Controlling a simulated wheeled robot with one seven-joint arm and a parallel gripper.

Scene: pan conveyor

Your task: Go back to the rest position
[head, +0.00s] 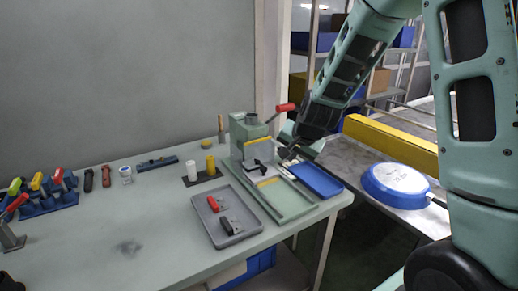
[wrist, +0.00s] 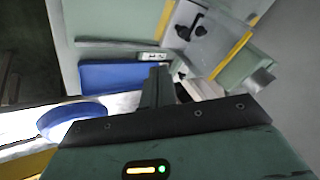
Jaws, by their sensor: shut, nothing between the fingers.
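My gripper (head: 286,154) is at the end of my green arm, which reaches in from the upper right. It is just above the right side of the green press fixture (head: 250,135), near the blue tray (head: 318,180). In the wrist view my gripper (wrist: 162,80) shows dark fingers close together with nothing held. The blue tray (wrist: 105,77) lies left of the fingers there, and part of the fixture (wrist: 215,35) is at upper right. I cannot tell whether the fingers touch the fixture.
A blue pan (head: 395,184) lies upside down on the conveyor (head: 355,165), beside a yellow rail (head: 390,142). A grey tray (head: 228,240) with two handles sits on the table (head: 130,215). Several tools and handles stand at the left.

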